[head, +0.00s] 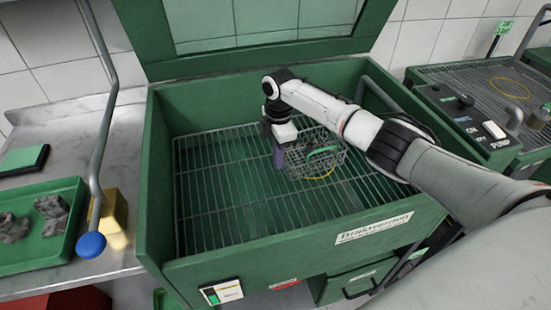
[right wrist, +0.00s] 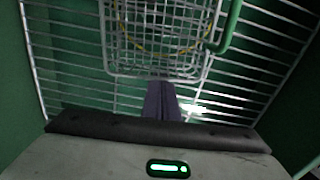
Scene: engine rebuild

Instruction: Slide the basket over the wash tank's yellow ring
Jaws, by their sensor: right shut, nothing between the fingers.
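The wire basket (head: 328,165) with a green handle sits on the grate inside the green wash tank (head: 157,185). My right gripper (head: 279,162) is shut and empty, pointing down at the basket's left side. In the right wrist view its dark fingers (right wrist: 161,84) end at the basket's rim (right wrist: 154,76); I cannot tell whether they touch. My left gripper is out of view.
The tank's walls and raised lid (head: 265,55) surround the work space. Bare grate (head: 225,185) lies left of the basket. A grey pipe with a blue end (head: 91,245) and a green tray (head: 45,255) stand left. Another grated station (head: 480,75) with a yellow ring stands right.

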